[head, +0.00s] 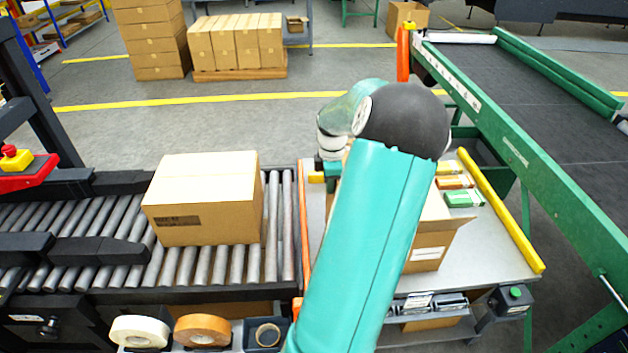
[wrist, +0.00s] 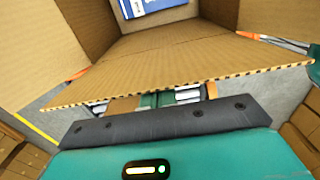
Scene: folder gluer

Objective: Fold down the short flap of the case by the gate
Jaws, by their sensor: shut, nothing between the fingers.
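The open cardboard case (head: 428,245) stands on the grey table, largely hidden behind my teal arm in the head view. One of its flaps (head: 455,240) sticks out at the right. In the wrist view a short flap (wrist: 180,68) spreads across the picture, its corrugated edge facing my gripper. It is not folded over the opening; a blue item with a white label (wrist: 155,8) shows inside the case. Side flaps or walls rise left and right. My gripper (head: 332,182) is shut and empty at the case's left side. Its dark bar (wrist: 165,122) lies just outside the flap edge; contact is unclear.
A closed carton (head: 205,205) sits on the roller conveyor at left. An orange bar (head: 303,225) stands between rollers and table. A yellow bar (head: 500,210) edges the table at right, beside small green and orange boxes (head: 458,188). A green-framed belt conveyor (head: 520,150) rises beyond.

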